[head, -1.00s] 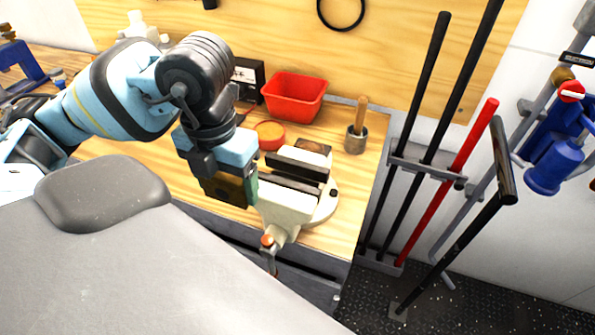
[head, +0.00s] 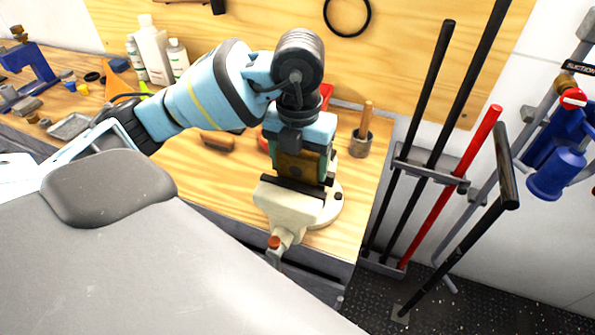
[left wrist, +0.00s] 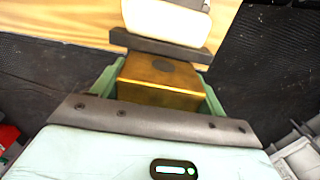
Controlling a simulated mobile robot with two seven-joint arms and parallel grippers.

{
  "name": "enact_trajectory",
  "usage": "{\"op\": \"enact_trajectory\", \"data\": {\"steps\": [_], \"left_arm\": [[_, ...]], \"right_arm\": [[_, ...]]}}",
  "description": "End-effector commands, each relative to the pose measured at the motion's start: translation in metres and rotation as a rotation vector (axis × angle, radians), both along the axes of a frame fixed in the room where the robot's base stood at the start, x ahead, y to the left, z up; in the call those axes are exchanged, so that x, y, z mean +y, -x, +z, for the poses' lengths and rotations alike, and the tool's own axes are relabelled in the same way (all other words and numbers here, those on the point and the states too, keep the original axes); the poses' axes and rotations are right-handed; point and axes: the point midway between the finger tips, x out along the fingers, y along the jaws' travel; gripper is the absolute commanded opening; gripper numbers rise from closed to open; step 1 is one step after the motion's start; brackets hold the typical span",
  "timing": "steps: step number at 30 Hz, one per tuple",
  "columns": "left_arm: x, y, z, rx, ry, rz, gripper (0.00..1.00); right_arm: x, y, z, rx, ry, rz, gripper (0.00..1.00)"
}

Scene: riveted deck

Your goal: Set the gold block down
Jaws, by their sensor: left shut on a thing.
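The gold block (left wrist: 160,84) is held between the green fingers of my left gripper (head: 302,172). In the left wrist view its top face has a dark round spot. In the head view the block shows as a brownish face under my wrist. The cream bench vise (head: 288,203) is directly below, and its front dark jaw shows just in front of the block. The vise also shows in the left wrist view (left wrist: 165,22), its dark jaw plate close beside the block. I cannot tell whether they touch. My right gripper is out of view.
A wooden-handled tool in a metal cup (head: 361,140) stands right of the vise. A red bin (head: 327,95) is mostly hidden behind my arm. White bottles (head: 153,50) stand at the back left. A brush (head: 217,142) lies on the bench. Long-handled tools (head: 440,150) rack at the right.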

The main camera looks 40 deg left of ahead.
Motion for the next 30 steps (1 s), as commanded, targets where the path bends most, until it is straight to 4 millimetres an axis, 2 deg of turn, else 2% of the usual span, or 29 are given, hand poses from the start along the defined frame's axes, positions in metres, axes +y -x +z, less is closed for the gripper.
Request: {"op": "enact_trajectory", "data": {"steps": [3, 6, 19, 20, 24, 30], "left_arm": [[0.001, 0.002, -0.02, 0.006, -0.004, 0.0, 0.36], [0.001, 0.002, -0.03, 0.003, -0.003, -0.001, 0.36], [0.001, 0.002, -0.035, 0.002, -0.003, -0.001, 0.36], [0.001, 0.002, -0.035, 0.003, -0.003, -0.001, 0.77], [0.001, 0.002, -0.035, 0.003, -0.003, -0.001, 0.94], [0.001, 0.002, -0.035, 0.003, -0.003, -0.001, 0.94]], "right_arm": [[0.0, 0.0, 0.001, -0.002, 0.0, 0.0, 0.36], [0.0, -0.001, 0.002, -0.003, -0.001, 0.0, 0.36], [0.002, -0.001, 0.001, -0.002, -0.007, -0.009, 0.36], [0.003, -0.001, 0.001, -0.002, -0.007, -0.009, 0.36], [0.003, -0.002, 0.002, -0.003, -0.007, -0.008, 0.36], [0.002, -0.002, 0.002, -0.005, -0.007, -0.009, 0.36]]}}
